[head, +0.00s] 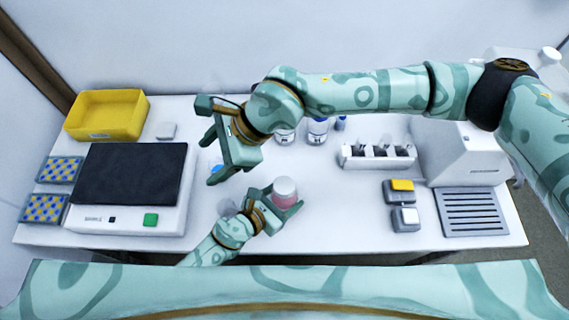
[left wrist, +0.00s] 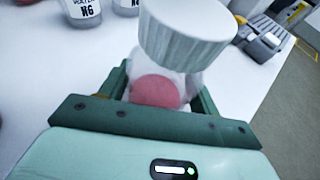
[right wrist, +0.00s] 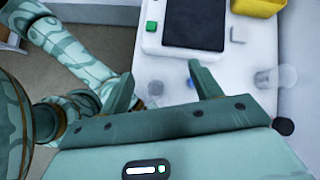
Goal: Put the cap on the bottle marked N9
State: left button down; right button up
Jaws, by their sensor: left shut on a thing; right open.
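My left gripper (head: 281,206) is shut on a bottle with pink contents (head: 283,200), held above the front of the table. A white ribbed cap (left wrist: 185,35) sits on top of it in the left wrist view. No marking on this bottle is readable. My right gripper (head: 212,158) is open and empty, above the table left of the held bottle. A small blue object (head: 216,168), possibly a cap, lies below it; it also shows between the fingers in the right wrist view (right wrist: 191,83). No label N9 is readable in any view.
A scale (head: 130,185) and yellow bin (head: 107,114) are at left. A white rack (head: 376,161) and a grey-white machine (head: 466,155) are at right. The front middle is mostly clear.

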jog(key=w+d+f+n+t+h, duration=0.1)
jog(key=d+f+n+h, duration=0.3)
jog(key=d+f+n, duration=0.15)
jog(key=n+h, duration=0.5)
jog(key=n, duration=0.2)
send_over(285, 185)
jog(key=shift+w+a+f, duration=0.1)
jog(key=shift+f, duration=0.3)
jog(key=shift+n, duration=0.75)
jog(key=shift+f, duration=4)
